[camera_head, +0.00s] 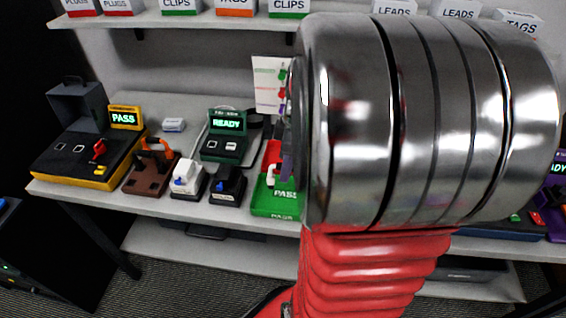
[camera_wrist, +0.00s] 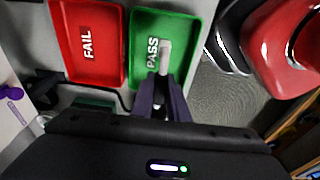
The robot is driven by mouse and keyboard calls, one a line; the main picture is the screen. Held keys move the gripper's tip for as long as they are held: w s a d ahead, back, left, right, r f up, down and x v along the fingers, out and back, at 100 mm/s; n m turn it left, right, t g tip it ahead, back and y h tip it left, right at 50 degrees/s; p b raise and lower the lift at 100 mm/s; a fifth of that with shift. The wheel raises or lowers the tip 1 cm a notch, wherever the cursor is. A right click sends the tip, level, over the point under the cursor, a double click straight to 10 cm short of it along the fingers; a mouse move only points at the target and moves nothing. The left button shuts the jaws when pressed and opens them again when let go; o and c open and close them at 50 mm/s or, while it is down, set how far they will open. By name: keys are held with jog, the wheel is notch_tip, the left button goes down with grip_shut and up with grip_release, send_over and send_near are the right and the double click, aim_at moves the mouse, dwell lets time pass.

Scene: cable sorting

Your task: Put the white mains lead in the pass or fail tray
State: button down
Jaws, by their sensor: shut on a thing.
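My gripper (camera_wrist: 161,86) has purple fingers and is shut on the white mains lead (camera_wrist: 165,57). A white end of the lead sticks out past the fingertips, over the green PASS tray (camera_wrist: 137,72). In the head view the lead (camera_head: 271,174) shows as a small white piece above the green tray (camera_head: 272,208), beside my purple finger (camera_head: 287,166). I cannot tell whether the lead touches the tray floor. The red FAIL tray (camera_wrist: 110,60) lies left of the green one in the wrist view. My arm hides much of the head view.
Left on the bench stand a yellow-and-black tester (camera_head: 75,165) showing PASS, a brown block (camera_head: 150,178) with an orange handle, two small units (camera_head: 188,178) (camera_head: 228,185), and a green tester (camera_head: 225,142) showing READY. Labelled boxes line the shelf (camera_head: 200,20) above.

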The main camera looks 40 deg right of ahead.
jog(key=shift+f, duration=1.55)
jog(key=shift+f, duration=0.85)
dwell(1.8)
jog(key=c, duration=1.1)
grip_release()
jog(key=shift+w, duration=0.1)
jog(key=shift+r, duration=0.2)
jog(key=shift+r, duration=3.85)
jog(key=shift+m, duration=0.3)
